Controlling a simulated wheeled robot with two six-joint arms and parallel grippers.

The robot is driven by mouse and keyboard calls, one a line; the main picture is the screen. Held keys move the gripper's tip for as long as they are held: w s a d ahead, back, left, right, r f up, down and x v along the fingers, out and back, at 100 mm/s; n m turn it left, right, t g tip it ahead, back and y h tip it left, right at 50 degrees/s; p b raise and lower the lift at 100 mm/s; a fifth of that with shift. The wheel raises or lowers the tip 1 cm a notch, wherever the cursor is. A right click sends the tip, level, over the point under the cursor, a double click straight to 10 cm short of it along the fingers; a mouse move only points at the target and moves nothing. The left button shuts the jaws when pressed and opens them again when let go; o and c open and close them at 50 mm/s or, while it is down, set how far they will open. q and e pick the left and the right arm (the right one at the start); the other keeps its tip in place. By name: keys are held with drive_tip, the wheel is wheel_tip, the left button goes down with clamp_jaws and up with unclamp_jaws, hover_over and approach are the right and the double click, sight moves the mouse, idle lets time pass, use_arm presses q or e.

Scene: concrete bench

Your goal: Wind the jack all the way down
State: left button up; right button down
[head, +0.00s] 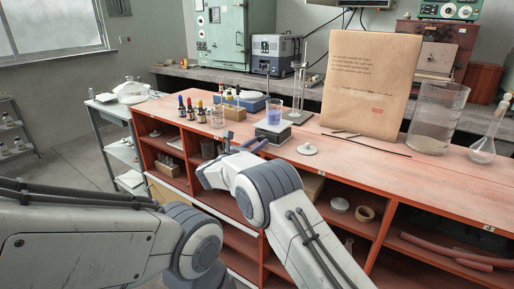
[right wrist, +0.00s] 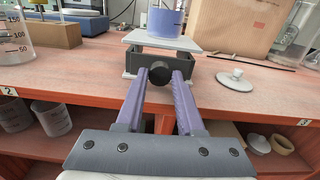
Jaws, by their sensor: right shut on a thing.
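The jack is a small lab jack with a pale top plate (right wrist: 190,46), a dark body and a pale base. It stands near the front edge of the red bench, and in the head view its top (head: 272,127) carries a beaker of blue-violet liquid (head: 274,117). A gap still separates top plate and base. Its round black knob (right wrist: 158,75) faces me. My right gripper (right wrist: 160,80) is shut on the knob, a finger on each side; it also shows in the head view (head: 248,144). My left arm is at lower left, its gripper out of view.
Dropper bottles (head: 191,110) stand left. Open shelves lie under the bench top.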

drive_tip(key=shift+f+n+b, duration=0.1)
drive_tip(key=shift+n+b, duration=0.5)
drive_tip(key=shift+n, duration=0.5)
drive_tip(key=shift+a+n+b, duration=0.1)
drive_tip(key=shift+n+b, duration=0.2)
drive_tip(key=shift+n, duration=0.8)
drive_tip(key=c, duration=0.5)
unclamp_jaws()
drive_tip(key=v, duration=1)
drive_tip(key=shift+s+a, duration=0.1)
